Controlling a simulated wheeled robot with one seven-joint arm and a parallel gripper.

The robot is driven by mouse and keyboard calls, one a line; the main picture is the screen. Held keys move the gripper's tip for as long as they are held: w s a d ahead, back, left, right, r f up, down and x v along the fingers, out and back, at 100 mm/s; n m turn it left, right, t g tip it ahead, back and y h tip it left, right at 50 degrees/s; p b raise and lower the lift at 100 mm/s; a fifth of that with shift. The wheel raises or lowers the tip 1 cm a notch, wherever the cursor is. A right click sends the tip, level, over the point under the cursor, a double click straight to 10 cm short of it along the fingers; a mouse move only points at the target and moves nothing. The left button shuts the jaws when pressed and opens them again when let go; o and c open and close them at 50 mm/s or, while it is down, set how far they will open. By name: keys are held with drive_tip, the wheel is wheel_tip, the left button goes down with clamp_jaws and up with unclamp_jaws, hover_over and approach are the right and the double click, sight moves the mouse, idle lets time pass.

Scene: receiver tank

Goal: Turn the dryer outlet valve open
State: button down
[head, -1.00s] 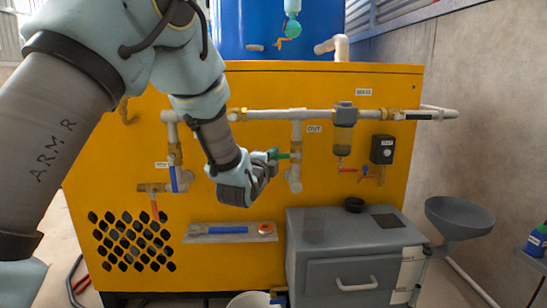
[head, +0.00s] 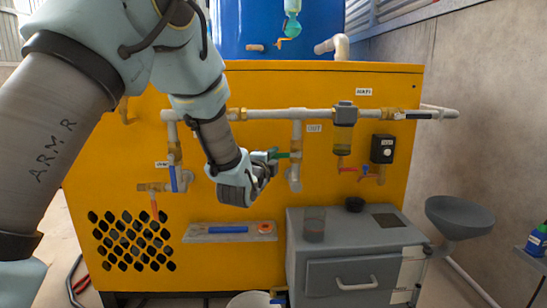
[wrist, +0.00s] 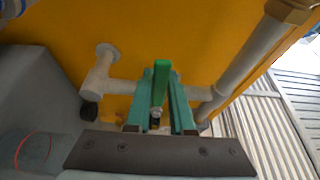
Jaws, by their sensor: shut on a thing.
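The dryer outlet valve has a green lever (head: 285,155) on the pale vertical pipe (head: 295,172) beside the "OUT" label (head: 314,128). In the head view the lever points left, across the pipe. My gripper (head: 273,155) reaches it from the left and is shut on the lever. In the wrist view the green lever (wrist: 160,82) lies between the two teal fingers of my gripper (wrist: 162,95), and the pale pipe (wrist: 201,90) passes behind them. The fingers partly hide the valve body.
A pale header pipe (head: 270,115) runs above. A blue-lever valve (head: 174,180) is at left, and a filter bowl (head: 344,140) with a red lever (head: 347,169) is at right. A shelf (head: 200,238) and a grey cabinet (head: 340,245) stand below.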

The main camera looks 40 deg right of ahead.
wheel_tip(320, 180, down, 6)
drive_tip(key=s+d+n+t+b, duration=0.1)
drive_tip(key=n+t+b, duration=0.1)
drive_tip(key=n+b, duration=0.4)
drive_tip(key=s+d+n+t+h+b, duration=0.1)
drive_tip(key=n+t+b, duration=0.2)
drive_tip(key=n+b, duration=0.4)
drive_tip(key=shift+s+d+f+n+b, duration=0.2)
drive_tip(key=shift+d+n+b, duration=0.15)
drive_tip(key=shift+b, duration=1.55)
drive_tip(key=c, duration=0.8)
unclamp_jaws()
drive_tip(key=shift+r, duration=0.1)
